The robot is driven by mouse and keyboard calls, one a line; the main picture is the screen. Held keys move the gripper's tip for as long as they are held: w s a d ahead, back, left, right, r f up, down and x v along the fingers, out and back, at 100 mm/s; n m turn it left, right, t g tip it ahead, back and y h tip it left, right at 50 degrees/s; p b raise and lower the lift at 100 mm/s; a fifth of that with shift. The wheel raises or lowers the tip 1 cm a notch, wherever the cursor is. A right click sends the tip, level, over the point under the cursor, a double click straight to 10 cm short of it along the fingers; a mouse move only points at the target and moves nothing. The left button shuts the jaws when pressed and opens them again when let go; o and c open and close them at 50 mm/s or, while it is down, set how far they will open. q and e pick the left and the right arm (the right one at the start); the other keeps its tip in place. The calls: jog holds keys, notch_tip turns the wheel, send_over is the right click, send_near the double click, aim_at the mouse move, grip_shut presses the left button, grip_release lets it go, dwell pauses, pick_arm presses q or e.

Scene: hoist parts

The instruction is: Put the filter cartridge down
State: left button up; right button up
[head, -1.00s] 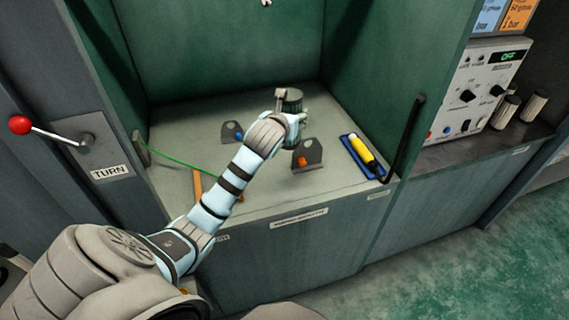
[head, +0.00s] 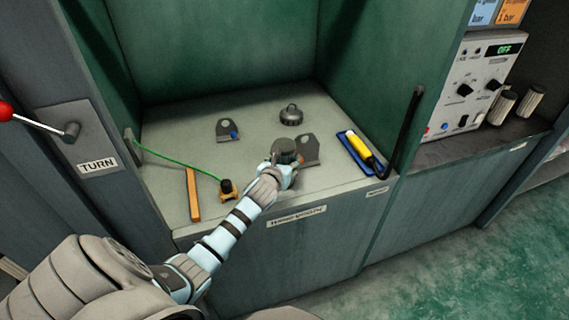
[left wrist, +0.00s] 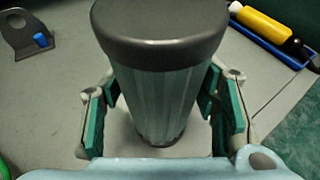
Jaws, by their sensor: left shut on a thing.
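The filter cartridge (left wrist: 160,95) is a pleated cylinder with a dark grey cap. It fills the middle of the left wrist view, and its cap (head: 285,146) shows in the head view over the front of the bench. My left gripper (head: 283,168) is shut on it, with green finger pads (left wrist: 165,120) on both sides of its body. The cartridge looks about upright. I cannot tell whether its lower end touches the bench top (head: 330,185). My right gripper is in neither view.
A grey bracket with an orange part (head: 308,150) stands close beside the cartridge. A blue tray (head: 346,140) holds a yellow tool (head: 359,148). A wooden bar (head: 193,195) and yellow-black item (head: 228,188) lie left.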

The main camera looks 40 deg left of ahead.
pick_arm(q)
jog(key=o, duration=1.4)
